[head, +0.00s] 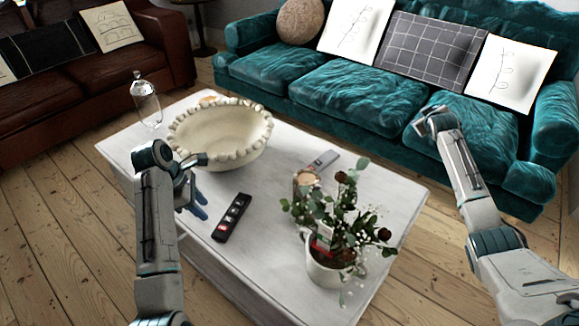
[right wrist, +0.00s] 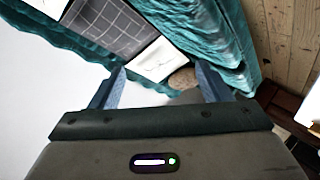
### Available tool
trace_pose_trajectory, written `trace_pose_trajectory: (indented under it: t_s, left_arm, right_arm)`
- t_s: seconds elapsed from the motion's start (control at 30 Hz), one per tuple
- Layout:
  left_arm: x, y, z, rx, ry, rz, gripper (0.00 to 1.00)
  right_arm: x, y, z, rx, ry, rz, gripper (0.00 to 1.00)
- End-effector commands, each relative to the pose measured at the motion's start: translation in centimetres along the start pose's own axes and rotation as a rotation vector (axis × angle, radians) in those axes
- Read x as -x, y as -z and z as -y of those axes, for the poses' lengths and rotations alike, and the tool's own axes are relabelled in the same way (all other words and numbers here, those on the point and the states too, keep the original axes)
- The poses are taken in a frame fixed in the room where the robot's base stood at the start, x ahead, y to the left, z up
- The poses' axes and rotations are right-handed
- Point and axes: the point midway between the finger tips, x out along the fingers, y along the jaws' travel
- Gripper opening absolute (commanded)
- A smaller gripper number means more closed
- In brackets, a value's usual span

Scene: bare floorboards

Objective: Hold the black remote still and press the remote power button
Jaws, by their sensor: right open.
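The black remote (head: 232,217) lies flat on the white coffee table (head: 265,193), near its front edge. It has a few red and pale buttons; which one is the power button is too small to tell. My left gripper (head: 192,207) is just left of the remote, apart from it, its blue fingers pointing down. Whether those fingers are parted is unclear. My right arm is raised on the right, its wrist in front of the teal sofa, far from the remote. In the right wrist view my right gripper (right wrist: 160,85) is open, with nothing between its fingers.
A cream beaded bowl (head: 220,135) stands behind the remote. A potted plant (head: 335,262) stands to its right. A grey remote (head: 323,160) and a candle-like jar (head: 306,180) are farther back. A glass bottle (head: 146,103) stands at the far left. The teal sofa (head: 335,80) is behind.

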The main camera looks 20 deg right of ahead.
Motion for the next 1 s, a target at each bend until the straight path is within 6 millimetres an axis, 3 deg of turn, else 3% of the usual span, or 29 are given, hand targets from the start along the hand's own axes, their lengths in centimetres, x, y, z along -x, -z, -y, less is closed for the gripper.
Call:
trace_pose_trajectory:
  t_s: [0.03, 0.17, 0.3, 0.5, 0.67, 0.7, 0.77, 1.0]
  left_arm:
    - [0.0, 0.0, 0.0, 0.000, 0.000, 0.000, 0.36]
    - [0.0, 0.0, 0.0, 0.000, 0.000, 0.000, 0.36]
    - [0.0, 0.0, 0.0, 0.000, 0.000, 0.000, 0.36]
    - [0.0, 0.0, 0.0, 0.000, 0.000, 0.000, 0.36]
    - [0.0, 0.0, 0.0, 0.000, 0.000, 0.000, 0.36]
    - [0.0, 0.0, 0.0, 0.000, 0.000, 0.000, 0.36]
    - [-0.1, 0.0, 0.0, 0.000, 0.000, 0.000, 0.36]
    - [0.0, 0.0, 0.0, 0.000, 0.000, 0.000, 0.36]
  right_arm:
    - [0.3, 3.5, 0.5, 0.026, -0.013, -0.001, 0.71]
    - [1.7, 11.1, 0.8, 0.112, -0.070, 0.034, 0.71]
    - [4.5, 18.9, 0.0, 0.180, -0.151, 0.077, 0.71]
    - [10.5, 28.8, -2.3, 0.226, -0.279, 0.145, 0.71]
    - [16.2, 35.2, -3.4, 0.208, -0.360, 0.204, 0.71]
    - [17.4, 36.5, -2.4, 0.177, -0.356, 0.222, 0.71]
    - [17.9, 37.2, 0.7, 0.114, -0.313, 0.247, 0.71]
    - [16.0, 35.0, 13.8, -0.133, -0.085, 0.342, 0.71]
